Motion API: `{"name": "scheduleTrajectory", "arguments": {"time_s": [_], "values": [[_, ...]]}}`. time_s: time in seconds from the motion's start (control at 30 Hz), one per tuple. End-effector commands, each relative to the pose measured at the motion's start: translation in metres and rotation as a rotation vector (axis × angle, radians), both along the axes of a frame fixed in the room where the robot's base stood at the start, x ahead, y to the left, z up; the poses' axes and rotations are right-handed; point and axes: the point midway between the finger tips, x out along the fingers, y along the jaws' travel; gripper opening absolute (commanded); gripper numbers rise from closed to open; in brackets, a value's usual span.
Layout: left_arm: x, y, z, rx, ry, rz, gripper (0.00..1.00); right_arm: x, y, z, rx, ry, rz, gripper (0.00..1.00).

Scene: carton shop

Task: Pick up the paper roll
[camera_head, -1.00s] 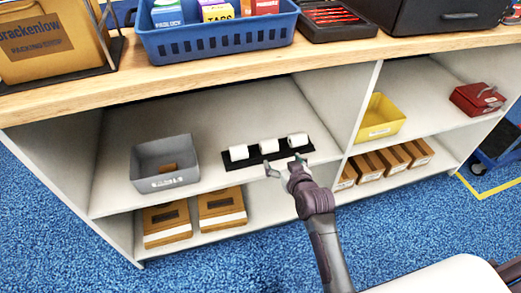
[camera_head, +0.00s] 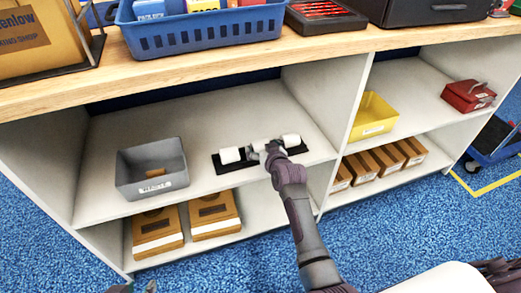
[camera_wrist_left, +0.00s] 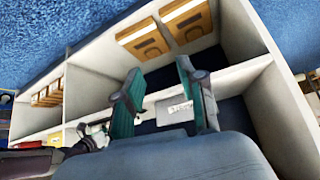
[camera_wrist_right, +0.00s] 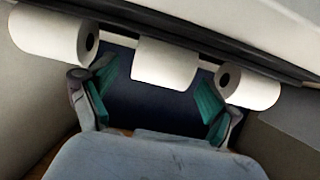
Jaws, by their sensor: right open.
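In the right wrist view the middle roll (camera_wrist_right: 166,65) lies ahead, between the spread fingers of my right gripper (camera_wrist_right: 155,95). The outer rolls (camera_wrist_right: 52,35) and (camera_wrist_right: 250,87) lie outside the fingers. My left gripper (camera_wrist_left: 160,95) is open and empty; only its tip shows at the bottom left of the head view.
A grey bin (camera_head: 152,178) stands left of the strip and a yellow bin (camera_head: 373,117) beyond the upright divider (camera_head: 345,130). Brown cartons (camera_head: 214,213) fill the lower shelf. The wooden counter (camera_head: 200,65) overhangs above.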

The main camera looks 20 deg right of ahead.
Motion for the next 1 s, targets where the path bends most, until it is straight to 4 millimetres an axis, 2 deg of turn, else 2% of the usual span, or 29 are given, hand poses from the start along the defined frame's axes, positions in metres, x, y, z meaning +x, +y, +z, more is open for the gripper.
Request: {"name": "scheduleTrajectory", "arguments": {"time_s": [0.1,0.23,0.57,0.9,0.97,1.0], "values": [[0.02,-0.007,0.009,-0.025,-0.114,-0.008,0.4,0.011,0.001,-0.006,0.0,-0.001,0.0,0.89],[0.033,-0.012,0.02,-0.043,-0.199,-0.015,0.4,0.018,0.001,-0.008,-0.001,0.0,0.0,0.89],[0.038,-0.014,0.026,-0.051,-0.233,-0.017,0.4,0.02,0.001,-0.008,-0.001,0.0,0.0,0.89],[0.038,-0.013,0.026,-0.05,-0.232,-0.016,0.4,0.02,0.001,-0.008,0.0,0.0,0.0,0.34],[0.038,-0.013,0.026,-0.05,-0.232,-0.016,0.4,0.02,0.001,-0.009,0.0,0.0,0.0,0.24],[0.038,-0.013,0.026,-0.05,-0.232,-0.016,0.4,0.02,0.001,-0.008,0.0,-0.001,0.0,0.23]]}}
